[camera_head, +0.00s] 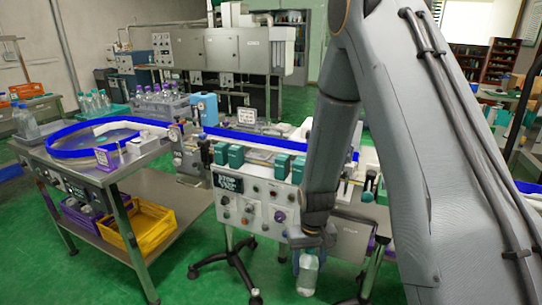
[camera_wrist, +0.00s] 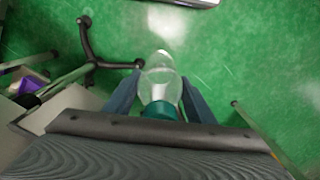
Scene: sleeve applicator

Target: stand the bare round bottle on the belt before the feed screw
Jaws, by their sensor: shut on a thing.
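A clear round bottle (camera_head: 307,273) with no label that I can make out hangs upright below my gripper (camera_head: 308,247) in the head view, in front of the machine's control panel. The wrist view shows the bottle (camera_wrist: 160,85) with a teal cap between the two fingers of my gripper (camera_wrist: 160,98). The gripper is shut on it, over open green floor. The belt (camera_head: 265,140) runs behind a blue rail, higher and farther back than the bottle. My arm hides part of the belt's right side, and I cannot make out the feed screw.
The control panel (camera_head: 255,205) and a black-footed stand (camera_head: 232,268) are close to the bottle.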

